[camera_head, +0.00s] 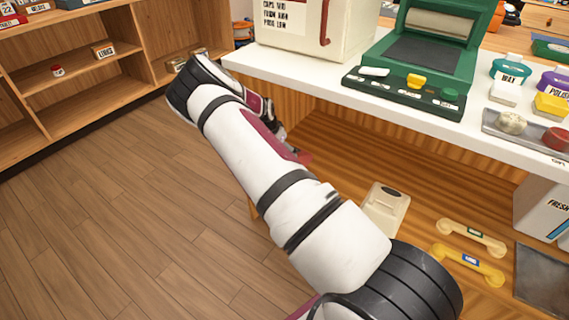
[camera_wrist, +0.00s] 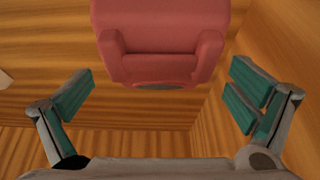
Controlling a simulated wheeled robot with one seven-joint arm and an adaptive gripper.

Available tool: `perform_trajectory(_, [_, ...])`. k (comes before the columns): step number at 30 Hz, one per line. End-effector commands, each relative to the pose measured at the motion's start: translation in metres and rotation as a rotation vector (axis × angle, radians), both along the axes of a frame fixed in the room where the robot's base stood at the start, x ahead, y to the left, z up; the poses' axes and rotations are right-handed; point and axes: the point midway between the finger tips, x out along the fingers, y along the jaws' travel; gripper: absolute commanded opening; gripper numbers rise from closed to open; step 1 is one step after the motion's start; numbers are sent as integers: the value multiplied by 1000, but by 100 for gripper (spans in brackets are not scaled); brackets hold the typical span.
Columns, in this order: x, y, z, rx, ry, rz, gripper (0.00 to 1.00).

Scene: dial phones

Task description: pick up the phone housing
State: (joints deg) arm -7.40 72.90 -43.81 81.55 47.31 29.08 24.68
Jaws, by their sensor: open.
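A pinkish-red phone housing (camera_wrist: 160,50) with two raised cradle arms is at the top middle of the wrist view, on a wood-grain surface. A small part of it (camera_head: 305,157) shows in the head view past my arm, on the wooden shelf under the white counter. My gripper (camera_wrist: 160,88) is open, its green-padded fingers spread to the left and right. The near end of the housing lies between and slightly beyond the fingertips; nothing is held. In the head view my arm hides most of the housing and much of my gripper.
A cream phone housing (camera_head: 385,210), a cream handset (camera_head: 472,237) and a yellow handset (camera_head: 467,264) lie on the lower wooden shelf. The white counter (camera_head: 330,85) overhangs it, bearing a green machine (camera_head: 420,60). Open floor (camera_head: 120,210) lies left of my arm.

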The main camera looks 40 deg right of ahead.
Motion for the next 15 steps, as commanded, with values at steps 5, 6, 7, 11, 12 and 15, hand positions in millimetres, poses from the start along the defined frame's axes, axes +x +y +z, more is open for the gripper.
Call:
perform_trajectory(5, [1,0,0,-1,-2,-1,100])
perform_trajectory(6, [1,0,0,-1,-2,-1,98])
perform_trajectory(7, [1,0,0,-1,-2,-1,91])
perform_trajectory(11, [1,0,0,-1,-2,-1,61])
perform_trajectory(12, [0,0,0,-1,-1,0,52])
perform_trajectory(15, [0,0,0,0,-1,0,30])
